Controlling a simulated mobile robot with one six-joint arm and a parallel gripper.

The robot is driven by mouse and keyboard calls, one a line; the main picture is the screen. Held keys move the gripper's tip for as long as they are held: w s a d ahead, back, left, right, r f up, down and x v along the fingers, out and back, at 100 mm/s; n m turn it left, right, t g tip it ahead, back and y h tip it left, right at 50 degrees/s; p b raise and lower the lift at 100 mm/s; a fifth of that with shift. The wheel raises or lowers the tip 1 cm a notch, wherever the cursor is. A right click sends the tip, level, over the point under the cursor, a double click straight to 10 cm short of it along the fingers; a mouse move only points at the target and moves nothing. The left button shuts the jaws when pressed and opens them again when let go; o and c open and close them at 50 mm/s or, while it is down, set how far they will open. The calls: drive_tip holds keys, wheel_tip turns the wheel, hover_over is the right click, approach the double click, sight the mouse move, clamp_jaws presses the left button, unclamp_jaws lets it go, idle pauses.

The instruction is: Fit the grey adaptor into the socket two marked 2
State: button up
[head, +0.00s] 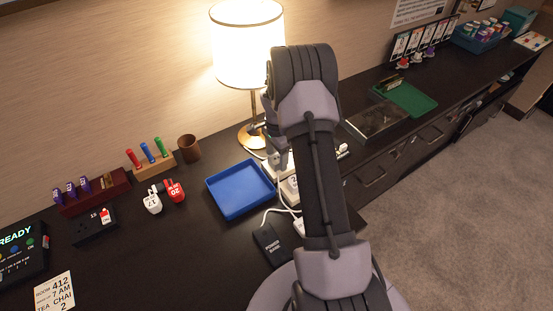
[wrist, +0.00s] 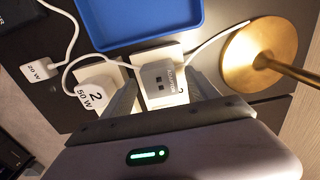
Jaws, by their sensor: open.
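In the wrist view the grey adaptor (wrist: 158,72), with dark slots and a printed label, lies between the two spread fingers of my gripper (wrist: 163,84). The fingers flank it, and I cannot tell whether either touches. The adaptor stands on or just over a white socket block (wrist: 172,52); I cannot tell whether it is seated. To its left, a white piece marked 2 and 50 W (wrist: 92,96) sits on another white block and has a cable. In the head view the adaptor (head: 279,160) shows below my gripper, partly hidden by my arm.
A brass lamp (wrist: 250,58) stands close right of the adaptor in the wrist view. A blue tray (head: 240,190) lies left of the sockets in the head view. White cables, a 20 W plug (wrist: 40,69) and a black power bank (head: 272,244) are nearby.

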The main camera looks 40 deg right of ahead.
sight(277, 158)
wheel_tip(277, 158, up, 15)
drive_tip(key=p, duration=0.3)
drive_tip(key=shift+p, duration=0.35)
